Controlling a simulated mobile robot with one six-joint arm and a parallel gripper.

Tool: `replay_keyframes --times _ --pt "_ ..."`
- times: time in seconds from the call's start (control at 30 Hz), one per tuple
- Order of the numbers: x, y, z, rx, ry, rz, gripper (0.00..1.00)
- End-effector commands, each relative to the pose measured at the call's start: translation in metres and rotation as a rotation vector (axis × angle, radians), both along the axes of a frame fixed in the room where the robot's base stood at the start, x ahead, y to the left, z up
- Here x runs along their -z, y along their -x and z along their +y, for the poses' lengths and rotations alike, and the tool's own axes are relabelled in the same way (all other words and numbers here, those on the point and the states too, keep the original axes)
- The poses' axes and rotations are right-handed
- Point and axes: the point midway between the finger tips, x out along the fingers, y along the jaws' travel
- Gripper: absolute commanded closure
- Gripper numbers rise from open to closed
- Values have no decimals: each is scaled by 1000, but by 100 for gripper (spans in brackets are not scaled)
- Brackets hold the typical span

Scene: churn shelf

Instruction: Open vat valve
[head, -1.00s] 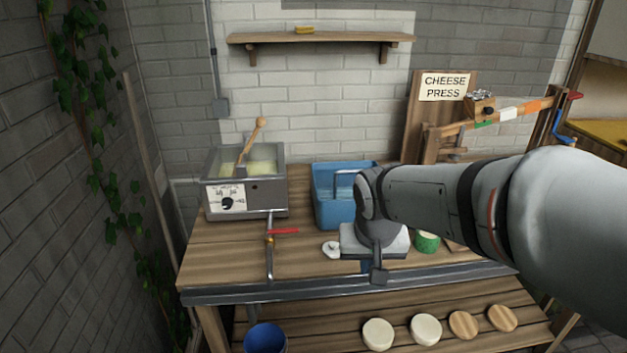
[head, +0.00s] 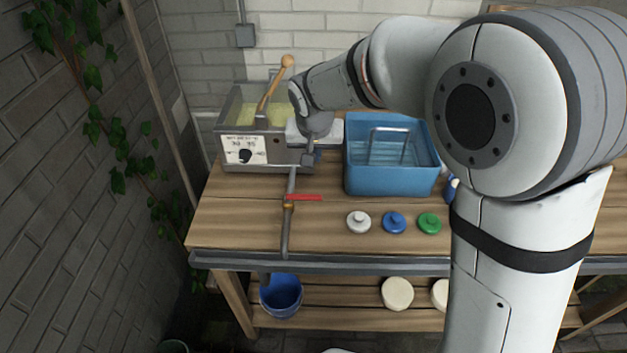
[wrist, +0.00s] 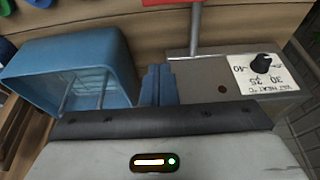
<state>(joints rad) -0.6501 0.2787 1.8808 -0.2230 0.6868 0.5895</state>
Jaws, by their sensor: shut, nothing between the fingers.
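The vat (head: 283,160) is a grey metal box with pale yellow contents, a wooden paddle and a dial plate, at the table's left back. From it a thin grey pipe (head: 285,235) runs to the table's front edge. A red valve handle (head: 305,197) on the pipe points right, crosswise to it. My gripper (head: 317,156) is above and behind the handle, by the vat's front right corner, apart from the handle. In the wrist view its blue fingers (wrist: 158,84) are shut and empty. The handle's edge (wrist: 172,2) shows at the top there.
A blue tub (head: 390,180) stands right of the vat. White (head: 358,222), blue (head: 394,222) and green (head: 429,222) lids lie in front of it. A blue bucket (head: 281,296) sits below the pipe's end. The table left of the pipe is clear.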

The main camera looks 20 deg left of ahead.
Motion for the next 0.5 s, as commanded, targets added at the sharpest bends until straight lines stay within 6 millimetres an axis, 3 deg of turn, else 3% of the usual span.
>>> replay_keyframes --times 0.27,0.5 --pt "9 2 7 -14 2 3 100" --pt "51 -10 11 -19 5 6 100"
